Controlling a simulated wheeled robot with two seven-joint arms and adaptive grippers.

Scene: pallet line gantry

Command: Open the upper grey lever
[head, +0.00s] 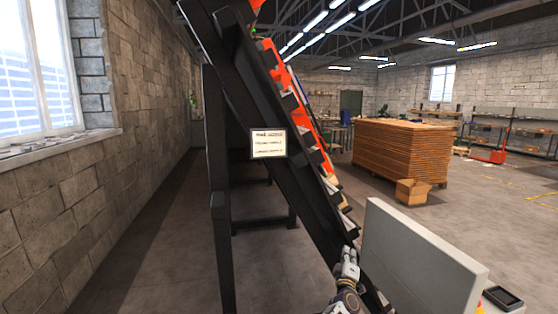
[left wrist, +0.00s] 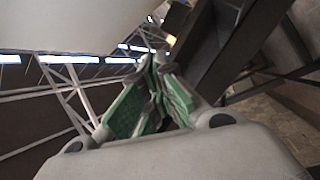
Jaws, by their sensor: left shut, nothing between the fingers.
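I cannot make out a grey lever in either view. A black slanted frame (head: 290,150) with orange and red pieces (head: 290,85) along its far side rises across the head view. My left gripper (head: 347,262) is low in the middle of the head view, close beside the lower part of this frame. I cannot tell whether it touches the frame. In the left wrist view the left gripper's green-padded fingers (left wrist: 152,95) are together with nothing between them. A dark beam (left wrist: 225,45) passes close beyond them. My right gripper is not in view.
A pale grey panel (head: 420,262) stands just right of the left gripper. A white label (head: 268,143) is on the frame. A black upright post (head: 221,245) is to the left. Stacked boards (head: 400,150) and a cardboard box (head: 412,191) stand on open floor behind.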

